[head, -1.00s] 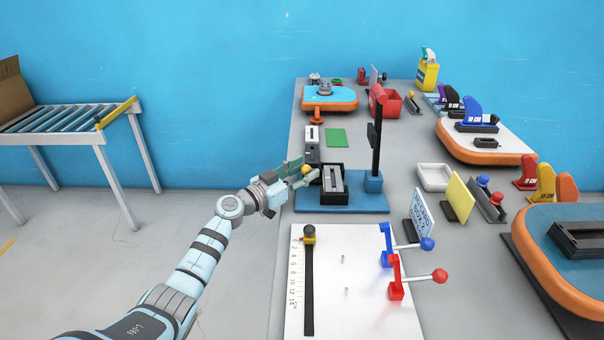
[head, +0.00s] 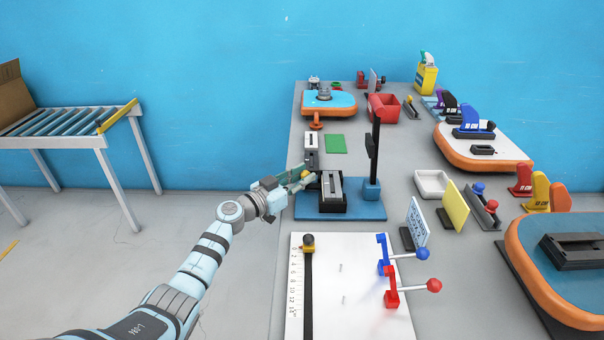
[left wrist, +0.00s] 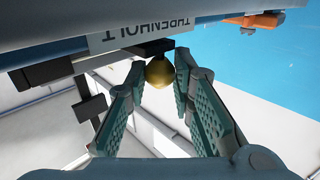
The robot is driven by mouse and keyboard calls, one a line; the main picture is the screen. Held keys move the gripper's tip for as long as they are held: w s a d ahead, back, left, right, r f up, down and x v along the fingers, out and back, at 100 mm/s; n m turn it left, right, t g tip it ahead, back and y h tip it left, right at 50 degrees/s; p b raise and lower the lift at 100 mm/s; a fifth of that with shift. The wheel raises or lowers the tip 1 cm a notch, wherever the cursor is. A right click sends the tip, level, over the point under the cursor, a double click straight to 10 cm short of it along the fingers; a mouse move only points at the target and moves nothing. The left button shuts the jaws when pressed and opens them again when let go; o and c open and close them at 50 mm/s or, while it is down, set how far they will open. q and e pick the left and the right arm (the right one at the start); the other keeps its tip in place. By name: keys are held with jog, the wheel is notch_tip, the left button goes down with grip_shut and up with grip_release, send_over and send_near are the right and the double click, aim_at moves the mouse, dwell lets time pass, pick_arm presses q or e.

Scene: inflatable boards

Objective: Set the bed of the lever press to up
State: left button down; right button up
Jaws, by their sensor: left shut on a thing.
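The lever press stands on a blue base (head: 360,212) with a black column (head: 375,150). Its bed (head: 332,188) is a grey slotted block in a black frame, low over the left of the base. My left gripper (head: 308,177) is at the bed's left side, shut on a yellow ball knob (left wrist: 159,74). In the left wrist view the knob sits between the fingertips (left wrist: 160,66), on a dark arm under a plate reading THRENHOLT (left wrist: 137,30). Contact on both sides is hard to see there. The bed's exact height is hard to judge. My right gripper is out of view.
A white board (head: 370,315) with blue (head: 383,252) and red (head: 391,290) levers lies in front of the press. A green pad (head: 335,144) and red bin (head: 383,107) lie behind it. A white tray (head: 431,195) is at right. Left of the table is open floor.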

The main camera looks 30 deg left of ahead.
pick_arm(q)
jog(key=shift+r, duration=0.3)
jog(key=c, duration=1.4)
grip_release()
jog(key=shift+s+a+f, duration=0.1)
jog(key=shift+s, duration=0.05)
jog(key=v, duration=1.1)
jog(key=shift+s, duration=0.4)
